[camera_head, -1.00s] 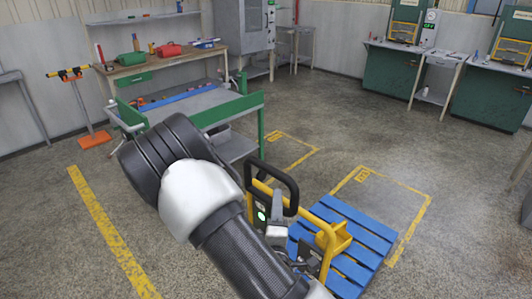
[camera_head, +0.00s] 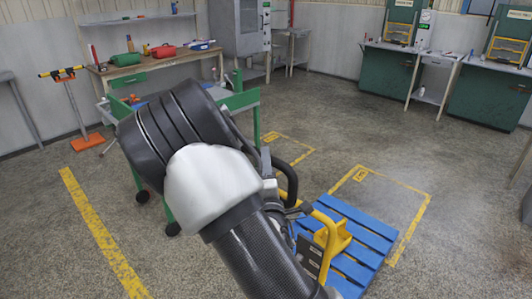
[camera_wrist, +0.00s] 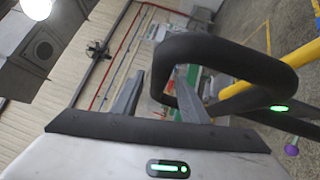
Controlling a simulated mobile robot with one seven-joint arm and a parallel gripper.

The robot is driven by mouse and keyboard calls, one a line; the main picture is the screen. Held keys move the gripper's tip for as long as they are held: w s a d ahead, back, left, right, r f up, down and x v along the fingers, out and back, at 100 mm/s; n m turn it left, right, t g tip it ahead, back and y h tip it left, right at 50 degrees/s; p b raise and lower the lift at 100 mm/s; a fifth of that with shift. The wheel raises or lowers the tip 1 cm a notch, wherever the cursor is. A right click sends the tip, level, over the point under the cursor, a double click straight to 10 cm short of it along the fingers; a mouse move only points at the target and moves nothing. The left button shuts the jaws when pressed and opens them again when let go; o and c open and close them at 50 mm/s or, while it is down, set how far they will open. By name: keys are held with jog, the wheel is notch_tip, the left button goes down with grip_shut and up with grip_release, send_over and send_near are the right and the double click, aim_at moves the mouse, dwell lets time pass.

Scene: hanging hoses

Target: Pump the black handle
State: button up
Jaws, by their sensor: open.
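The black handle (camera_head: 291,180) is a rounded loop on the yellow pallet jack (camera_head: 328,232). My arm hides much of it in the head view. In the wrist view the black handle (camera_wrist: 235,50) is large and close, in front of my gripper (camera_wrist: 160,76). The two grey fingers are apart, and the loop's near side shows in the gap between them. I cannot tell whether either finger touches it. Nothing is gripped.
A blue pallet (camera_head: 355,245) lies on the floor by the jack. A green-framed cart (camera_head: 240,102) stands behind my arm. A workbench (camera_head: 155,70) with toolboxes is at the back left. Floor to the right is clear.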

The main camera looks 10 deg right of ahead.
jog(key=w+r, duration=0.1)
jog(key=w, duration=0.5)
jog(key=shift+w+d, duration=0.2)
jog(key=shift+d, duration=0.25)
grip_shut()
